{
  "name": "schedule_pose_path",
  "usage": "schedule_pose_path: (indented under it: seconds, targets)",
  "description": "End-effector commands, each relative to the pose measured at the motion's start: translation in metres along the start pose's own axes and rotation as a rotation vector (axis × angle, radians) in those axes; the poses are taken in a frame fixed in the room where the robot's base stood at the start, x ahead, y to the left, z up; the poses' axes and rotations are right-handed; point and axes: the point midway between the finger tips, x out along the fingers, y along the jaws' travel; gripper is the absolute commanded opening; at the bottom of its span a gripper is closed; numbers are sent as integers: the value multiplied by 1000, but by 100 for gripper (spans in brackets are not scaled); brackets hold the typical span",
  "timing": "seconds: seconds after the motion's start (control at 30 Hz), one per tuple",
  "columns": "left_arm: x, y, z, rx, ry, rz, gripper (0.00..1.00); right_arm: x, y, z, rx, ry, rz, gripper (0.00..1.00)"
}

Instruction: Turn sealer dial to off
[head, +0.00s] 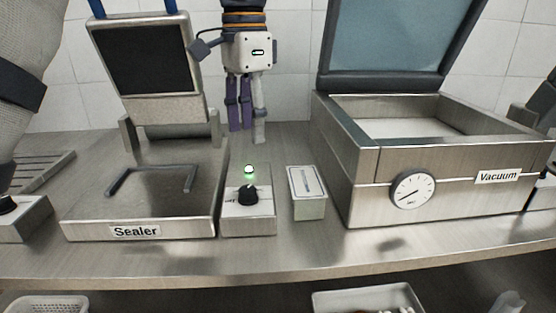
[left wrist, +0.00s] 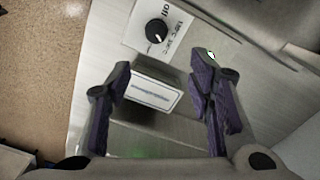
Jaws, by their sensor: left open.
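The sealer (head: 135,232) is a steel machine with a raised lid and a "Sealer" label. Beside it, a steel control box (head: 262,222) carries a black round dial (head: 248,195) and a lit green lamp (head: 249,168). The dial also shows at the top of the left wrist view (left wrist: 156,31), with OFF printed beside it. The exact way its pointer faces is hard to tell. My left gripper (head: 250,134) hangs fingers-down behind the control box, open and empty, apart from the dial. Its spread fingers show in the left wrist view (left wrist: 162,80). My right gripper is not in view.
A small white-topped box (head: 308,192) stands right of the control box. The vacuum machine (head: 365,200), with gauge and open lid, stands farther right. Another dial box (head: 22,222) is at the left edge.

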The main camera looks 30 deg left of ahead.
Motion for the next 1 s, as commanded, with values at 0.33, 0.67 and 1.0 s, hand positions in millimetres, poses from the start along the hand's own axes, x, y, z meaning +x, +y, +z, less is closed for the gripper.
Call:
schedule_pose_path:
  seconds: [0.33,0.67,1.0]
  targets:
    - [60,1,2,-2,-3,1,48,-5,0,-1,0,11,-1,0]
    - [117,0,1,-2,1,-1,48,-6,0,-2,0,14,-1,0]
    - [120,0,0,-2,3,-2,36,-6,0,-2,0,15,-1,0]
